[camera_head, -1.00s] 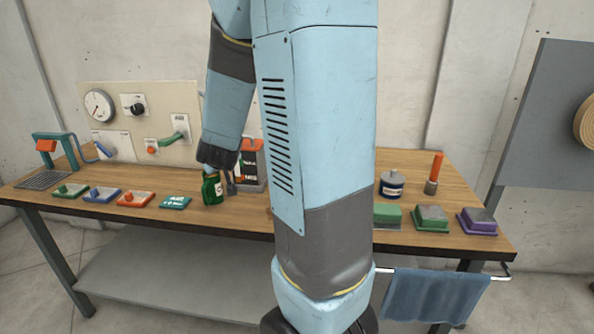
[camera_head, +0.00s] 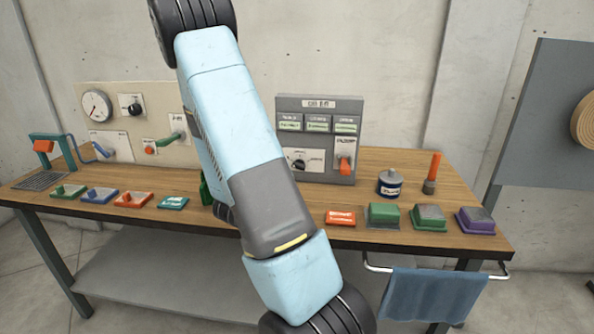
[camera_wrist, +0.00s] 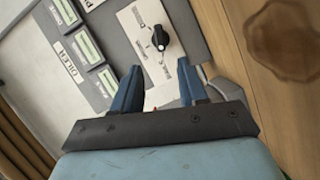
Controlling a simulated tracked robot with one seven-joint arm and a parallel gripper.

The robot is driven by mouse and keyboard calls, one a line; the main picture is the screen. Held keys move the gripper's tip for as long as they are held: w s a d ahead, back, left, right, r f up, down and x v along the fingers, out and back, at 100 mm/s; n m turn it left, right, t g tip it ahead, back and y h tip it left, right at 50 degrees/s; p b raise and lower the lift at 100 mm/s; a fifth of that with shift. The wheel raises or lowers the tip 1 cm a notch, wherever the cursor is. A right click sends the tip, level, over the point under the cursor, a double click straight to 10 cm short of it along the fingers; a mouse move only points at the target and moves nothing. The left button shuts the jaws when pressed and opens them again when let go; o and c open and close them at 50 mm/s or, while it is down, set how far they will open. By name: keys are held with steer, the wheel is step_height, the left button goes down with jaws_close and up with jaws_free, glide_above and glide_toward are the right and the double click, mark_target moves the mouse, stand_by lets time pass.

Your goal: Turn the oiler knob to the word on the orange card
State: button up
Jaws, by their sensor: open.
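The oiler (camera_head: 330,106) is a grey upright panel at the back of the bench, with an "OILER" sign and three labelled windows. Its black knob (camera_head: 299,164) sits on a white plate with words around it, too small to read. The knob also shows in the wrist view (camera_wrist: 160,38). The orange card (camera_head: 340,217) lies flat on the bench in front of the panel; its text is too small to read. My gripper (camera_wrist: 158,66) is open and empty, its blue fingers near the knob plate, apart from the knob. In the head view my arm hides it.
An orange-handled switch (camera_head: 345,164) is right of the knob. A green bottle (camera_head: 206,190) is partly hidden behind my arm. Green (camera_head: 384,214) and purple (camera_head: 476,220) blocks and a small jar (camera_head: 390,183) stand to the right. Several coloured plates lie at left.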

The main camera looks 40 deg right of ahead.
mark_target(298, 168)
steer(key=x, duration=1.3)
steer(key=shift+r, duration=0.1)
jaws_close()
